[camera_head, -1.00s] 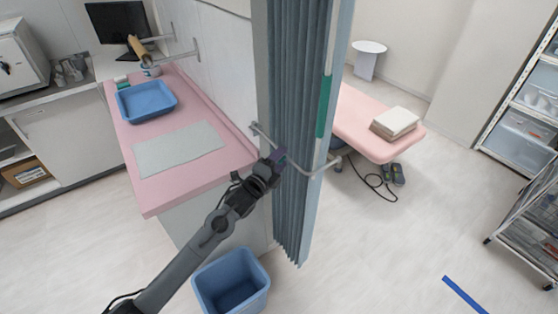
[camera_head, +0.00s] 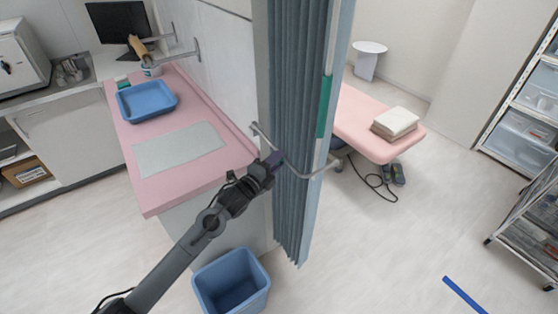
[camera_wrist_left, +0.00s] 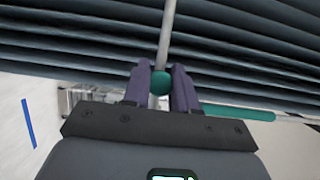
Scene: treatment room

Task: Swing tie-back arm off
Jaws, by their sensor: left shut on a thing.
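The tie-back arm (camera_head: 313,175) is a grey metal bar on the wall that loops around the blue-grey pleated curtain (camera_head: 297,90). In the left wrist view the bar (camera_wrist_left: 167,35) ends in a green ball (camera_wrist_left: 160,84). My left gripper (camera_head: 272,161) is at the curtain's left side, beside the pink counter's corner. In the left wrist view its purple fingers (camera_wrist_left: 160,88) are shut on the green ball, one on each side. The curtain hangs gathered inside the bar. A pale rod with a green grip (camera_head: 324,105) hangs along the curtain's right edge. My right gripper is not in view.
The pink counter (camera_head: 190,185) with a blue tray (camera_head: 146,100) stands left of the curtain. A blue bin (camera_head: 231,281) is on the floor below my left arm. A pink bed (camera_head: 360,125) with folded towels stands right of the curtain.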

